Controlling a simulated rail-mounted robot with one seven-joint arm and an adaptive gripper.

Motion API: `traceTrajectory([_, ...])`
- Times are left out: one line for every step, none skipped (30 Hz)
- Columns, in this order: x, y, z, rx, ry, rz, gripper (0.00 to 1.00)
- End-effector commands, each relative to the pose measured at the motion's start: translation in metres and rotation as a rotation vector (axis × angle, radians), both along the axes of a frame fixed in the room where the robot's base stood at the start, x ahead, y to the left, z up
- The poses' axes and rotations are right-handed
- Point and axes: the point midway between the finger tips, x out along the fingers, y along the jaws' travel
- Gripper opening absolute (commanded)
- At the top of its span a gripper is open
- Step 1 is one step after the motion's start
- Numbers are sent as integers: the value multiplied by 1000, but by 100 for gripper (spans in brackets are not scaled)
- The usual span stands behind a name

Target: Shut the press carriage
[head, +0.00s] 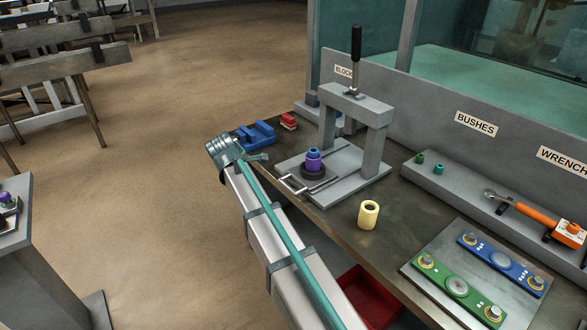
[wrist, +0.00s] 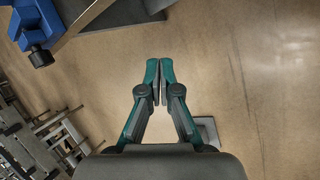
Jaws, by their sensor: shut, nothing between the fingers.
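The press (head: 352,115) is a grey frame with a black upright handle, standing on a light grey base plate on the bench. Its carriage (head: 313,172) shows as a dark round seat low at the front of the frame, toward the bench's left edge, with a purple and blue bush (head: 313,158) standing on it. A thin metal pull bar (head: 296,184) sticks out at the carriage's front. My gripper (wrist: 160,82) is shut and empty in the wrist view, over the floor. In the head view it is at the end of my arm, left of the pull bar; its fingertips are hard to make out.
A blue fixture (head: 256,134) and a red block (head: 288,121) lie behind the carriage. A cream sleeve (head: 368,214) stands in front of the press. A red bin (head: 371,297) is below the bench edge. Open floor (head: 150,150) lies to the left.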

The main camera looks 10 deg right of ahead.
Motion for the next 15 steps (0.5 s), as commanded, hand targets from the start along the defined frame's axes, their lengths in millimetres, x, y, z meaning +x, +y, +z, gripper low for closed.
traceTrajectory([-17, -19, 18, -128, 48, 51, 0])
traceTrajectory([-23, -30, 23, -206, 79, 82, 0])
traceTrajectory([-32, -42, 29, -299, 119, 118, 0])
traceTrajectory([-38, -51, 34, -361, 148, 142, 0])
traceTrajectory([-43, -59, 38, -416, 175, 161, 0])
traceTrajectory([-50, -67, 43, -479, 211, 184, 0])
traceTrajectory([-53, -72, 46, -519, 233, 199, 0])
traceTrajectory([-57, -77, 49, -553, 253, 210, 0])
traceTrajectory([-60, -82, 53, -588, 274, 222, 0])
traceTrajectory([-62, -84, 54, -608, 287, 228, 0])
traceTrajectory([-63, -87, 55, -625, 297, 233, 0])
traceTrajectory([-64, -89, 55, -637, 306, 237, 0])
traceTrajectory([-64, -91, 55, -644, 310, 239, 0])
traceTrajectory([-63, -93, 54, -648, 312, 240, 0])
traceTrajectory([-62, -95, 51, -650, 314, 241, 0])
